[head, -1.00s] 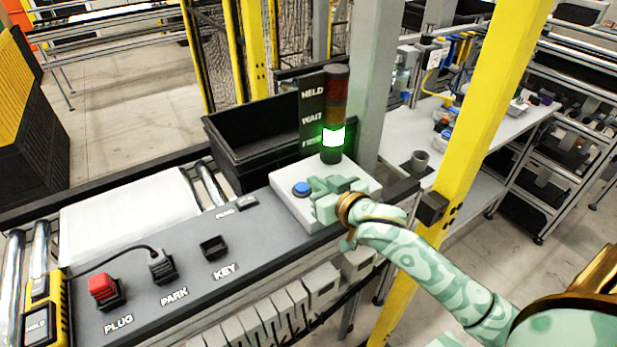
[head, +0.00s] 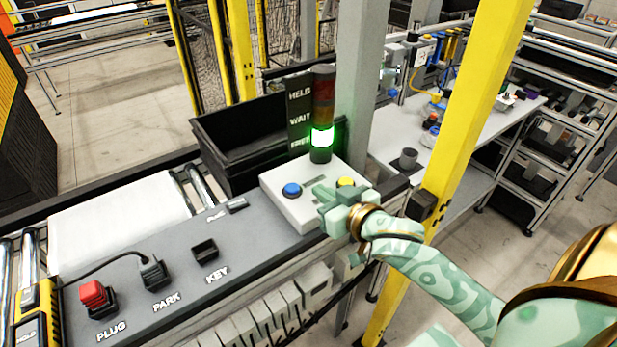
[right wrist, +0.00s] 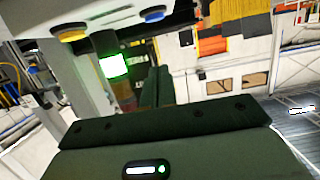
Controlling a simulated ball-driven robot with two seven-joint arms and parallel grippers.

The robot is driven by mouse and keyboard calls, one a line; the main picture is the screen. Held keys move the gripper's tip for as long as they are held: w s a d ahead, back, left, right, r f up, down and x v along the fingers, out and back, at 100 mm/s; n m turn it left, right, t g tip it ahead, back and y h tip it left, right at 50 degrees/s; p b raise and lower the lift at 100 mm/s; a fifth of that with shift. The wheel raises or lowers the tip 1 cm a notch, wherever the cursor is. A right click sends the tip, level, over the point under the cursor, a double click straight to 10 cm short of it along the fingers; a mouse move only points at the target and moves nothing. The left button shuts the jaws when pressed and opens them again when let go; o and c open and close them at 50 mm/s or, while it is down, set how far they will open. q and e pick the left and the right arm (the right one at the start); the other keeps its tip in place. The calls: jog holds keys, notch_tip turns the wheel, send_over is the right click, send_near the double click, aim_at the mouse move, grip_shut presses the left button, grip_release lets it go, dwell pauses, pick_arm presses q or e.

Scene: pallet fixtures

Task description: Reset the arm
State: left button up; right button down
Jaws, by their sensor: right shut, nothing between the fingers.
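My right gripper (head: 328,203) is shut and empty. In the head view it is over the front right part of the white button box (head: 300,212). A blue button (head: 291,189) is left of the gripper, and a yellow button (head: 346,183) shows just behind it. In the right wrist view the yellow button (right wrist: 70,33) and the blue button (right wrist: 153,14) are at the top, clear of the gripper body. My left gripper is not in view.
A signal tower (head: 322,135) glows green beside the FREE label. A black bin (head: 240,150) stands behind the box. A red plug (head: 95,296), a PARK socket (head: 154,272) and a KEY socket (head: 205,250) sit on the grey panel.

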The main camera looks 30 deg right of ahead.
jog(key=s+d+f+n+g+h, duration=0.1)
jog(key=s+f+n+g+h, duration=0.3)
jog(key=s, duration=0.4)
jog(key=s+f+n+g+h, duration=0.2)
jog(key=s+f+g, duration=0.3)
jog(key=s, duration=0.4)
jog(key=s+a+f+g+y+b, duration=0.1)
jog(key=s+a+f+y+b, duration=0.15)
jog(key=f, duration=1.35)
jog(key=s+a+f+g+y+b, duration=0.1)
jog(key=s+a+f+g, duration=0.15)
jog(key=f, duration=1.45)
jog(key=s+f+m+g+y+b, duration=0.1)
jog(key=s+f+m+b, duration=0.1)
jog(key=s+f, duration=1.3)
jog(key=s+d+m, duration=0.1)
jog(key=s, duration=0.2)
jog(key=shift+s+f+g, duration=0.35)
jog(key=shift+f, duration=0.05)
jog(key=shift+y, duration=0.25)
